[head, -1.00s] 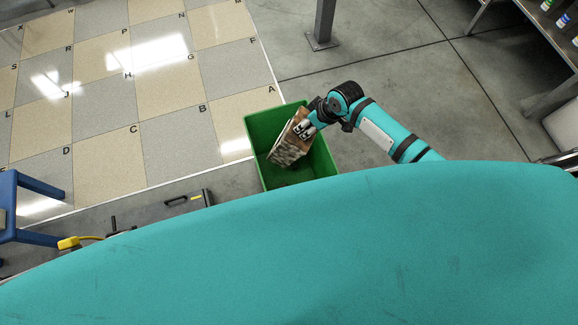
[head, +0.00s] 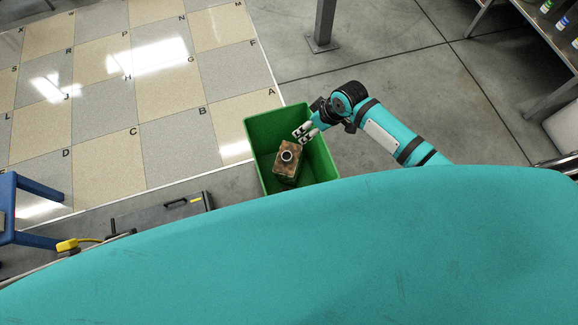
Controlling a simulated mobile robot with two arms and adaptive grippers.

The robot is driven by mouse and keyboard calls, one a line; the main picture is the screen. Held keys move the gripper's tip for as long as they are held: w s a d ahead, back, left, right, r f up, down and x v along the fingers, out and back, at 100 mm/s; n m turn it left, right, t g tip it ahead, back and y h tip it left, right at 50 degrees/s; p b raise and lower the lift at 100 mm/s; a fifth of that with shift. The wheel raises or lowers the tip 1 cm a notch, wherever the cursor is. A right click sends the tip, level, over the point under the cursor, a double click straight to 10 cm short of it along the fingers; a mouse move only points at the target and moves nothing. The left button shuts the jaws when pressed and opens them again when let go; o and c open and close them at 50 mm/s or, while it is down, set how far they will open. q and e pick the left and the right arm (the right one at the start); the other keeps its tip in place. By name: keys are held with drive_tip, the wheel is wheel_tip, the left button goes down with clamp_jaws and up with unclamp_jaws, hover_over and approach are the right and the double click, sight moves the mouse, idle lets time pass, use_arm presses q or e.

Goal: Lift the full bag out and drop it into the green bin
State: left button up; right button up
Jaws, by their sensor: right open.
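The green bin (head: 317,157) stands on the floor just beyond my teal body. The bag (head: 287,165), brown with a dark round opening or collar on its top, is inside the bin near its left-middle part. My right gripper (head: 302,133) is open and empty above the bin, up and right of the bag and apart from it. The lower part of the bag and some of the bin's near side are hard to see. My left gripper is not in view.
A tiled floor area with lettered squares (head: 175,120) lies left of the bin. A grey post (head: 324,25) stands behind it. A dark case (head: 180,203) and a blue stand (head: 28,190) are at the left. A shelf (head: 550,50) is at the far right.

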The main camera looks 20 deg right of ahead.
drive_tip(key=v, duration=1)
drive_tip(key=shift+r, duration=0.25)
drive_tip(key=shift+d, duration=0.1)
drive_tip(key=s+d+f+m+h+p, duration=0.1)
drive_tip(key=s+d+f, duration=0.15)
drive_tip(key=f, duration=0.55)
drive_tip(key=s+d+f+m+h, duration=0.15)
drive_tip(key=s+f, duration=0.25)
drive_tip(key=f, duration=0.5)
drive_tip(key=s+d+f+m+p, duration=0.1)
drive_tip(key=s+d+f+m, duration=0.15)
drive_tip(key=f, duration=0.55)
drive_tip(key=s+a+f, duration=0.1)
drive_tip(key=s+f, duration=0.3)
drive_tip(key=s, duration=0.5)
drive_tip(key=s+a+f+g, duration=0.1)
drive_tip(key=s+a+f, duration=0.1)
drive_tip(key=s, duration=0.7)
drive_tip(key=s+a+f+n+g+p, duration=0.1)
drive_tip(key=s+f, duration=0.4)
drive_tip(key=s, duration=0.5)
drive_tip(key=shift+a+f+h, duration=0.35)
drive_tip(key=shift+a, duration=0.15)
